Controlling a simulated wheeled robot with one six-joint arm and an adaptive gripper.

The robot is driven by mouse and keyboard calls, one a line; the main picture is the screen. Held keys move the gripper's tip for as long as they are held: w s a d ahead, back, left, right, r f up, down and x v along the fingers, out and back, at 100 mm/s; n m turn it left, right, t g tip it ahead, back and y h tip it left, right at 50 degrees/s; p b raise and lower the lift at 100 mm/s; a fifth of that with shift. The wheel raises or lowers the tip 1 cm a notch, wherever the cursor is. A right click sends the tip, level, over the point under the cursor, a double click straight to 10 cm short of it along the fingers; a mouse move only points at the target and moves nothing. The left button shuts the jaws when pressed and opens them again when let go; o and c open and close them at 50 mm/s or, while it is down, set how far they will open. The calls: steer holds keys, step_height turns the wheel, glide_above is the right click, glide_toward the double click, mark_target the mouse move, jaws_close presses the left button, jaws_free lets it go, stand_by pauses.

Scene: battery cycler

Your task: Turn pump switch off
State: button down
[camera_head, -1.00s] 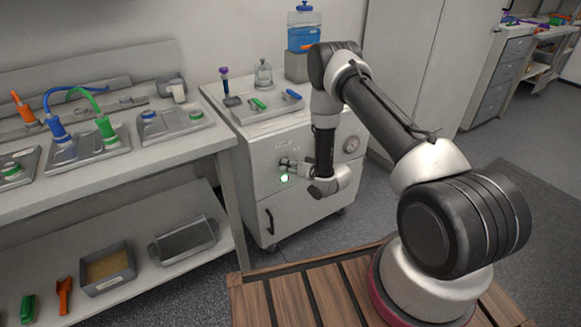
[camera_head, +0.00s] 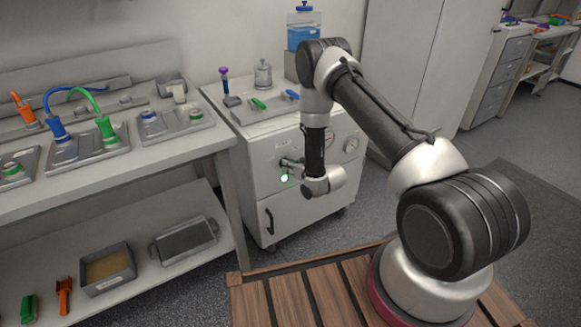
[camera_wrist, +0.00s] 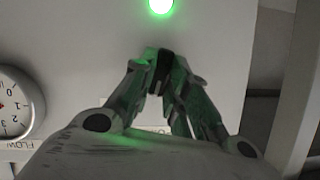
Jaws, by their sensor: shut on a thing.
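The pump switch (camera_wrist: 160,72) shows only as a small dark piece between my fingertips in the wrist view; most of it is hidden, so I cannot tell its position. My gripper (camera_wrist: 158,78) is shut on it at the front panel of the white cabinet (camera_head: 262,160). In the head view my gripper (camera_head: 288,163) is at the panel's left-middle part, just above a lit green lamp (camera_head: 284,178). The lamp also glows in the wrist view (camera_wrist: 160,6), at the top edge, and casts green light on my fingers.
A round dial marked FLOW (camera_wrist: 14,104) is beside my gripper in the wrist view. A gauge (camera_head: 351,144) sits on the panel's right. Tools and a bottle (camera_head: 263,76) stand on the cabinet top. A bench (camera_head: 180,150) is at left. Floor shows before the cabinet.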

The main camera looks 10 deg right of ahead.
steer(key=shift+w+a+r+n+t+h, duration=0.15)
steer(key=shift+n+t+h, duration=0.1)
steer(key=shift+n+h, duration=0.55)
steer(key=shift+s+a+f+n+t+h, duration=0.15)
steer(key=shift+n+h, duration=0.25)
steer(key=shift+n, duration=0.75)
steer(key=shift+w+a+r+n+t+h, duration=0.15)
steer(key=shift+n+t+h, duration=0.15)
steer(key=shift+n+h, duration=0.5)
steer(key=shift+n, duration=0.25)
steer(key=c, duration=1.4)
jaws_free()
steer(key=shift+f, duration=0.2)
